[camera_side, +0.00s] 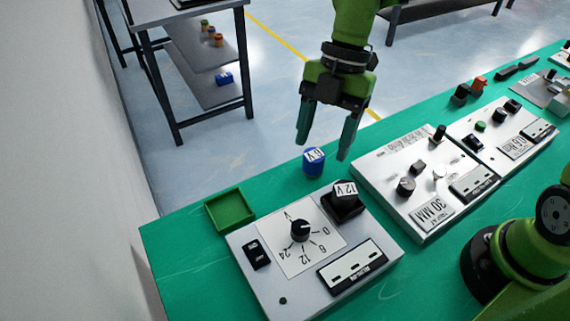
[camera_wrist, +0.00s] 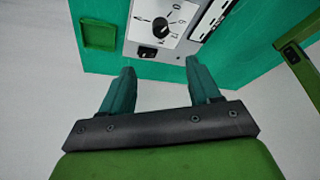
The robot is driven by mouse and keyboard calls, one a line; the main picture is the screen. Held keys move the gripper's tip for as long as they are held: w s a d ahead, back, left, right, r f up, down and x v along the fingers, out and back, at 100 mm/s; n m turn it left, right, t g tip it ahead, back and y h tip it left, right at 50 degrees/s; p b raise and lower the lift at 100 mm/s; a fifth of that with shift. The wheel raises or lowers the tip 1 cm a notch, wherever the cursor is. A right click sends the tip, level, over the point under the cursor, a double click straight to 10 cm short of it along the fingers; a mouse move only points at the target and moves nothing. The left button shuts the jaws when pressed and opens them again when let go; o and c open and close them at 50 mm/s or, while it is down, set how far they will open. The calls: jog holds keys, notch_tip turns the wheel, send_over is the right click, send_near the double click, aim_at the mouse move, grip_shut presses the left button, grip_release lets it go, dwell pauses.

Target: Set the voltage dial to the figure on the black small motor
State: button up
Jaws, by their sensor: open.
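The voltage dial (camera_side: 301,231) is a black round knob on a white plate marked V, 0, 6, 12 and 24. Its pointer setting is too small to read surely. The dial also shows at the top of the wrist view (camera_wrist: 160,27). The black small motor (camera_side: 345,207) sits at the back right corner of the dial's panel, its white label reading 12 V. A blue motor (camera_side: 313,165) stands on the green bench behind the panel; its label is hard to read. My gripper (camera_side: 322,146) is open and empty, above and behind the blue motor, apart from the dial.
The light grey panel (camera_side: 250,285) also carries a black rocker switch (camera_side: 257,254) and a socket block (camera_side: 353,266). A green tray (camera_side: 231,210) lies behind it. Another panel (camera_side: 390,160) with knobs stands to the right. The bench's front left is clear.

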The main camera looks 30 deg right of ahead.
aim_at(301, 226)
jog(key=x, duration=1.7)
jog(key=shift+d, duration=0.15)
jog(key=shift+n, duration=0.3)
jog(key=shift+c, duration=0.2)
jog(key=c, duration=1)
